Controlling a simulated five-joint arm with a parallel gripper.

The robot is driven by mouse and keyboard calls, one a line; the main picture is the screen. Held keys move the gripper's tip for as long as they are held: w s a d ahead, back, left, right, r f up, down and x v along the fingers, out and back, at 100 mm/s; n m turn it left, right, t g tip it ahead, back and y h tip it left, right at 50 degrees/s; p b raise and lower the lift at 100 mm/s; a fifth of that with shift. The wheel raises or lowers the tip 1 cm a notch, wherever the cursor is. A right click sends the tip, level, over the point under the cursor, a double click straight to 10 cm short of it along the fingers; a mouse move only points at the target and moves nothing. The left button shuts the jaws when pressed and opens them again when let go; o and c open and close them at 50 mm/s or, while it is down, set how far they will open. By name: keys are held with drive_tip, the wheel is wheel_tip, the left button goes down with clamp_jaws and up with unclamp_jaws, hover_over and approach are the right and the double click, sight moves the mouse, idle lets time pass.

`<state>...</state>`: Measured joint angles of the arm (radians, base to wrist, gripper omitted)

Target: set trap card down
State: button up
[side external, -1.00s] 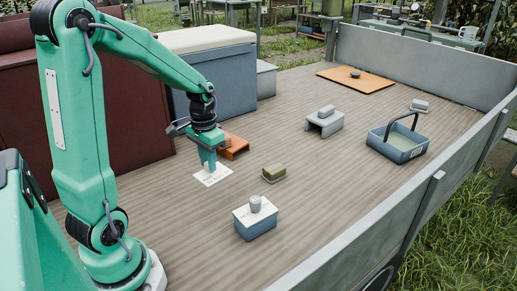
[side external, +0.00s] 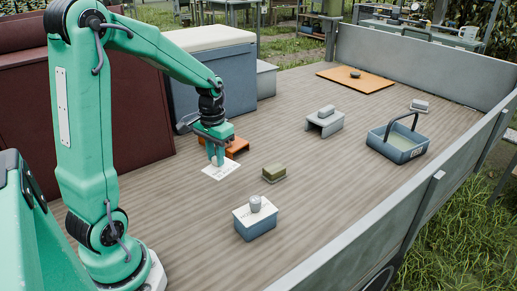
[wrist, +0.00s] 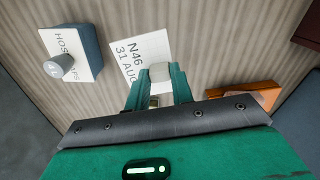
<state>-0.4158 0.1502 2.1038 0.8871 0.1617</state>
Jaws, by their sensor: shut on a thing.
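The trap card (side external: 221,173) is a white card at the tips of my gripper (side external: 217,160), lying flat, low at the deck. I cannot tell whether it touches the boards. In the wrist view the card (wrist: 128,62) reads "N46" and "31 AUG", its lower edge hidden by my gripper. My gripper (wrist: 159,84) is shut on a pale grey block-like part at the card's edge. An orange stand (side external: 237,147) is just behind my gripper; part of it shows at right in the wrist view (wrist: 258,88).

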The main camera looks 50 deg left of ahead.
drive_tip(key=w+d+n, duration=0.4)
drive_tip(key=w+n, duration=0.3)
drive_tip(key=w, duration=0.7)
drive_tip(key=w+d+n, duration=0.4)
drive_tip(key=w+n, duration=0.4)
drive_tip(key=w, duration=0.6)
drive_tip(key=shift+w+f, duration=0.15)
drive_tip(key=shift+w, duration=0.15)
drive_tip(key=shift+a, duration=0.15)
drive_tip(key=w+a+f, duration=0.1)
drive_tip(key=a+f, duration=0.1)
drive_tip(key=a, duration=0.1)
drive_tip(key=w+a+f, duration=0.1)
drive_tip(key=a+f, duration=0.1)
drive_tip(key=a, duration=0.2)
drive_tip(key=w+a+f, duration=0.1)
drive_tip(key=a+f, duration=0.2)
drive_tip(key=a, duration=0.1)
drive_tip(key=shift+f, duration=2)
drive_tip(key=shift+f, duration=0.15)
